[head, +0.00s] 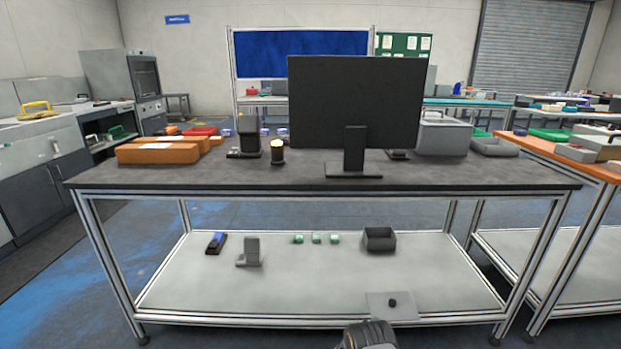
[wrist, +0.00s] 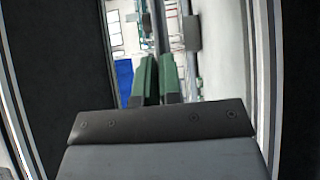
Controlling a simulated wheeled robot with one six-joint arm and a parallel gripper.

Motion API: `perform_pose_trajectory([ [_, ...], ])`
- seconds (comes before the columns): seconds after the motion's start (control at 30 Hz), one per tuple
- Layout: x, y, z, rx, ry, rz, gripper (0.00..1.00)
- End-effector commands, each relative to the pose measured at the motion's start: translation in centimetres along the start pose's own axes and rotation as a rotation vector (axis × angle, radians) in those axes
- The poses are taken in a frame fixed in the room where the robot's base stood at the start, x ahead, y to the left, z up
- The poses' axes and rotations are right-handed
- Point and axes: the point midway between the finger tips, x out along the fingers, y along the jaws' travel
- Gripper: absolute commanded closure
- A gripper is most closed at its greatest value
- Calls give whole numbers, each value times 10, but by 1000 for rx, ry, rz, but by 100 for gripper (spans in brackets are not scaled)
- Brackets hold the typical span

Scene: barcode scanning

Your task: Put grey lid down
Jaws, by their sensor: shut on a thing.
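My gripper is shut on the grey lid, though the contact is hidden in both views. I cannot tell the gap between the lid and the shelf.
The lower shelf (head: 320,280) holds a dark open bin (head: 379,239), several small green items (head: 316,239), a grey stand (head: 250,252) and a blue device (head: 216,243). Its front half is mostly clear. Above, the tabletop (head: 450,176) carries a monitor (head: 355,102) and orange boxes (head: 158,153).

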Motion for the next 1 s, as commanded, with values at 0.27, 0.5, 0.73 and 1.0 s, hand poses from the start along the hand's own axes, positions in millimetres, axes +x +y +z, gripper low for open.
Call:
perform_pose_trajectory([
  [0.27, -23, 5, 25, -3, 17, -2, 100],
  [0.5, -47, 59, 36, -3, 55, -1, 100],
  [0.73, -82, 171, 49, -1, 120, -1, 100],
  [1.0, -126, 322, 65, 1, 208, 0, 100],
])
